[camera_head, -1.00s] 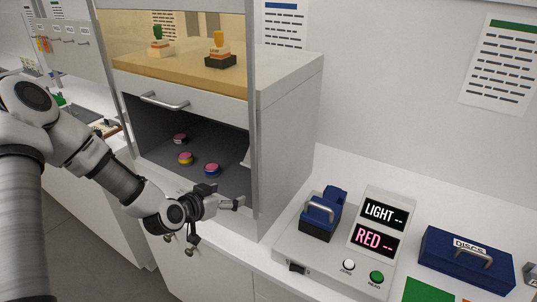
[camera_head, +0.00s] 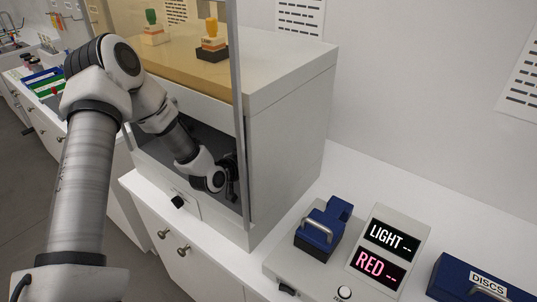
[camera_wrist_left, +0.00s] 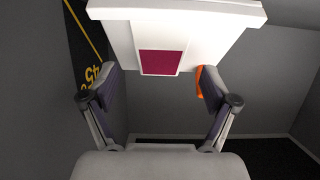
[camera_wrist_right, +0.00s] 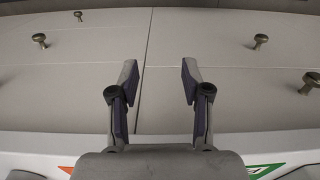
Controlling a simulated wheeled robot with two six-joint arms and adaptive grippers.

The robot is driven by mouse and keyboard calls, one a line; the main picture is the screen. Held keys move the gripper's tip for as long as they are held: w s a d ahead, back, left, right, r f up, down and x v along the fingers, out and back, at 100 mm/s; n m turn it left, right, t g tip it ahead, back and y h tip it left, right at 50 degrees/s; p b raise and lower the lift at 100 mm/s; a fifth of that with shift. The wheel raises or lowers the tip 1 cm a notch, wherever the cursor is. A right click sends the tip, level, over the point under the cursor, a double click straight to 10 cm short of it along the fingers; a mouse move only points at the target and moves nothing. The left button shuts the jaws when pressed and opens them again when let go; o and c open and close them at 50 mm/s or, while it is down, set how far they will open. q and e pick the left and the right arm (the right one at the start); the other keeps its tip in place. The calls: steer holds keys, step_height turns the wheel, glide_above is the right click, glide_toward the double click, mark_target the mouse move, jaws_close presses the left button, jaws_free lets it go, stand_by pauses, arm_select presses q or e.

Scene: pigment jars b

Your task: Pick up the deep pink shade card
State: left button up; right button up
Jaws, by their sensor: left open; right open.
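My right gripper (camera_wrist_right: 159,70) is open and empty in the right wrist view, facing drawer fronts.
An orange thing (camera_wrist_left: 199,82) shows beside the left gripper's right finger. The cabinet (camera_head: 290,120) has a glass front with a frame post near my left arm.

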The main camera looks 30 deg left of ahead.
arm_select(q)
steer(key=x, duration=0.2)
steer(key=shift+w+f, duration=0.25)
steer(key=shift+w, duration=0.05)
steer(key=shift+s+r, duration=0.1)
steer(key=shift+s, duration=0.05)
steer(key=shift+c, duration=0.3)
steer(key=shift+s+r, duration=0.15)
steer(key=shift+s, duration=0.15)
steer(key=c, duration=1)
steer(key=shift+o, duration=0.2)
steer(key=shift+w, duration=0.1)
arm_select(e)
steer(key=shift+w+r, duration=0.15)
arm_select(q)
steer(key=shift+w, duration=0.1)
